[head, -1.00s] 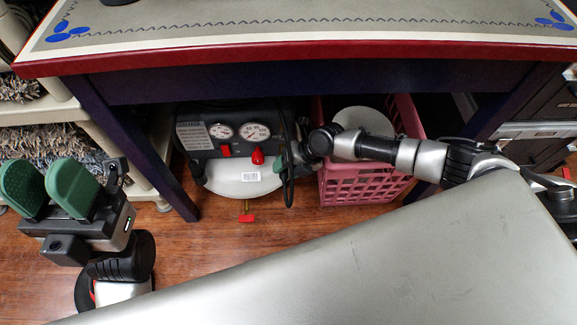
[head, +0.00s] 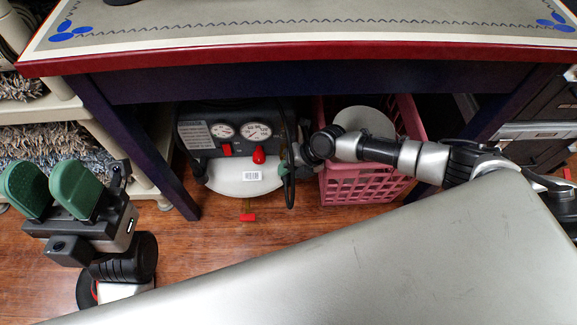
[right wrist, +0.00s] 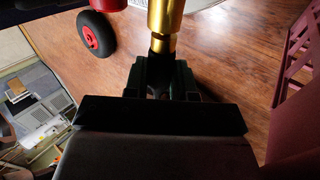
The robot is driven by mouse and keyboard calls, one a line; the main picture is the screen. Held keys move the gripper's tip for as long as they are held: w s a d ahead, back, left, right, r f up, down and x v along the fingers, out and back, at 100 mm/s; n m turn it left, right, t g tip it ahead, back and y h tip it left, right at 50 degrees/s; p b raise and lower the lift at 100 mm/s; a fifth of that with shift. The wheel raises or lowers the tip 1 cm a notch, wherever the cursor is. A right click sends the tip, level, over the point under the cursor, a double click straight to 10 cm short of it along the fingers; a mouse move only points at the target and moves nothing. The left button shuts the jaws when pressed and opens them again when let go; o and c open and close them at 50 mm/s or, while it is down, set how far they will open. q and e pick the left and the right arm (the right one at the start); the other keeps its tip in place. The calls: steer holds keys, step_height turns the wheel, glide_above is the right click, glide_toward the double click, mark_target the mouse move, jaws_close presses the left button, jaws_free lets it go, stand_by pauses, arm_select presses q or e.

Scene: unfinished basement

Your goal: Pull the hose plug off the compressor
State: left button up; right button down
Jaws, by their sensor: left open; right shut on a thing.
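The compressor (head: 236,184) stands on the floor under the table, with two round gauges, a red switch, a red knob and a white tank. A black hose (head: 287,180) hangs at its right side. My right gripper (head: 290,158) reaches in there, with its fingers partly hidden in the head view. In the right wrist view my right gripper (right wrist: 160,82) is shut on the dark hose plug (right wrist: 159,67), which lines up with a brass coupling (right wrist: 165,15). I see no clear gap between plug and coupling. My left gripper (head: 50,190) is open and empty at the left.
The table (head: 300,65) overhangs the compressor, with a dark leg (head: 140,145) on the left. A pink crate (head: 362,185) stands close on the right, under my right arm. A shelf with grey shaggy material (head: 60,150) is at the left. A black-and-red wheel (right wrist: 93,36) shows near the coupling.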

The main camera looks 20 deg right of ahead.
mark_target(286, 182)
steer(key=shift+s+a+p, duration=0.25)
steer(key=shift+s+p, duration=0.2)
steer(key=shift+s, duration=0.35)
steer(key=shift+s+a+p, duration=0.2)
steer(key=shift+s+p, duration=0.2)
steer(key=shift+s, duration=0.4)
steer(key=shift+a+r, duration=0.1)
